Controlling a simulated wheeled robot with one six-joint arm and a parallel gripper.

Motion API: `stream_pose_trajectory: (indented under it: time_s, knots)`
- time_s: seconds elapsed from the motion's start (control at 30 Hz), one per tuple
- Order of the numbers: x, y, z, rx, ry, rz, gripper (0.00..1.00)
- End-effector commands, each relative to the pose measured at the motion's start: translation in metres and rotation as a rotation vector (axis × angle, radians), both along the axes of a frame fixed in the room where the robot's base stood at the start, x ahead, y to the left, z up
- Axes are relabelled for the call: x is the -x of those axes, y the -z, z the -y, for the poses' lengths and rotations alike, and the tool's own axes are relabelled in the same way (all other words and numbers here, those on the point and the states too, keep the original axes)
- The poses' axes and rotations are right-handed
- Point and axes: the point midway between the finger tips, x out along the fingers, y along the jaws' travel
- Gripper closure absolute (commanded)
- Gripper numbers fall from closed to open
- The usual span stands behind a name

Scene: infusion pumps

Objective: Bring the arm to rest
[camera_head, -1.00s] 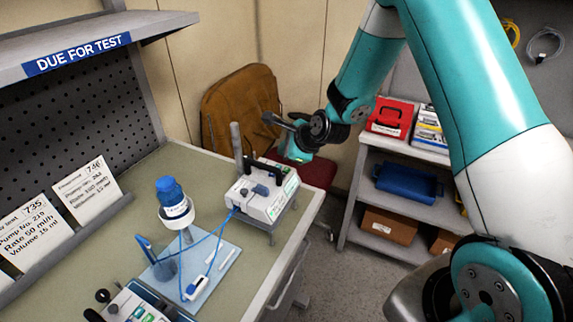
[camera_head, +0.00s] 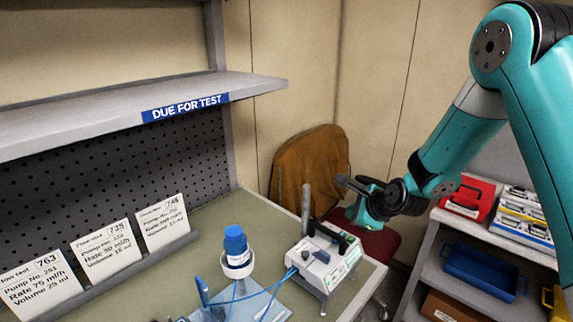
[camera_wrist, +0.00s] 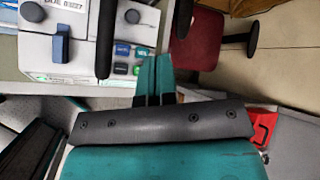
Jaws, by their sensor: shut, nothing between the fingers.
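My gripper (camera_head: 362,214) hangs in the air just beyond and to the right of a white infusion pump (camera_head: 322,268) on the bench. In the wrist view its teal fingers (camera_wrist: 155,68) are together with nothing between them. The same pump (camera_wrist: 75,45) fills the upper left of the wrist view, with its label, blue clamp and coloured buttons. My arm is bent, coming down from the upper right of the head view. Whether the fingers touch the pump cannot be told for sure; they look apart.
The bench (camera_head: 215,207) holds a blue-capped bottle (camera_head: 235,245) with blue tubing and several cards in a rack. A "DUE FOR TEST" shelf (camera_head: 120,100) overhangs at left. A brown-backed chair (camera_head: 310,165) stands behind. A shelf unit with a red case (camera_head: 470,197) and blue tray (camera_head: 483,272) stands right.

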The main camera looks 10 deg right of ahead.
Motion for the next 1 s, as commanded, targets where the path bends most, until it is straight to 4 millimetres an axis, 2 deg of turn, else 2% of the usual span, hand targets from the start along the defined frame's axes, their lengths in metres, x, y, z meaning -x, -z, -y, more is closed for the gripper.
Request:
stream_pose_trajectory:
  time_s: [0.07, 0.17, 0.27, 0.37, 0.4, 0.5, 0.6, 0.7, 0.83, 1.0]
  knots:
    - [0.007, -0.008, -0.013, 0.049, -0.093, 0.007, 1.0]
    - [0.032, -0.027, -0.041, 0.177, -0.338, 0.023, 1.0]
    - [0.078, -0.05, -0.074, 0.348, -0.694, 0.063, 1.0]
    - [0.136, -0.068, -0.101, 0.516, -1.086, 0.133, 1.0]
    - [0.16, -0.074, -0.108, 0.578, -1.243, 0.169, 1.0]
    - [0.221, -0.082, -0.119, 0.706, -1.612, 0.27, 1.0]
    - [0.271, -0.085, -0.12, 0.795, -1.916, 0.371, 1.0]
    - [0.305, -0.086, -0.117, 0.846, -2.129, 0.45, 1.0]
    - [0.326, -0.086, -0.114, 0.872, -2.264, 0.505, 1.0]
    - [0.329, -0.087, -0.113, 0.873, -2.288, 0.513, 1.0]
